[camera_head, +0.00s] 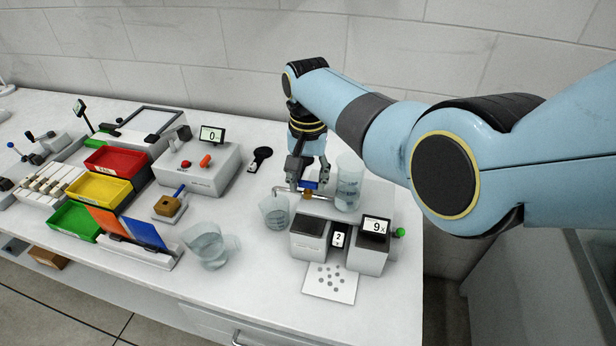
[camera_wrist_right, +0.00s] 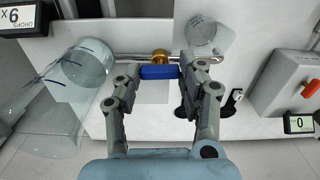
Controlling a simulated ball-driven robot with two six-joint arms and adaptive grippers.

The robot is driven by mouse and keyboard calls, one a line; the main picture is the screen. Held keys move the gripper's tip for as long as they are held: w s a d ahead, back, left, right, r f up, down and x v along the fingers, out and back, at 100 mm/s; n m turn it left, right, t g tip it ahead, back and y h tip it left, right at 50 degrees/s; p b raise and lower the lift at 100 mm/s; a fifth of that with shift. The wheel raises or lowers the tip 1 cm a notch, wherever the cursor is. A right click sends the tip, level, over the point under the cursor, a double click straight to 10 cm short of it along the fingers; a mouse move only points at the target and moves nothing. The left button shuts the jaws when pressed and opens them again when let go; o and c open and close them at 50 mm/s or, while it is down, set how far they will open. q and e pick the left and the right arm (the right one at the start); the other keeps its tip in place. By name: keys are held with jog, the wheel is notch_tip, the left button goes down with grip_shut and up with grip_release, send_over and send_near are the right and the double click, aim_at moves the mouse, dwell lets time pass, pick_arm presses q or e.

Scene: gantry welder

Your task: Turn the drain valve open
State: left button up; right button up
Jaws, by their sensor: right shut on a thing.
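The drain valve has a brass body (camera_wrist_right: 160,56) on a thin metal pipe (camera_wrist_right: 212,60). Its blue handle (camera_wrist_right: 159,72) runs along the pipe in the wrist view and also shows in the head view (camera_head: 310,184). My right gripper (camera_head: 309,188) reaches down over the valve. Its two fingers (camera_wrist_right: 158,78) are shut on the blue handle, one at each end. A tall clear cylinder (camera_head: 348,186) with liquid stands at the right end of the pipe. A small clear beaker (camera_head: 274,212) stands by the left end. My left gripper is not in view.
A grey device with a "9x" display (camera_head: 376,226) stands in front of the valve. A clear jug (camera_head: 207,246) stands left of it. Coloured trays (camera_head: 100,190) lie far left.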

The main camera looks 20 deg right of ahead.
aim_at(308, 182)
jog(key=shift+m, duration=0.4)
jog(key=o, duration=1.2)
jog(key=shift+c, duration=0.2)
notch_tip(308, 182, up, 12)
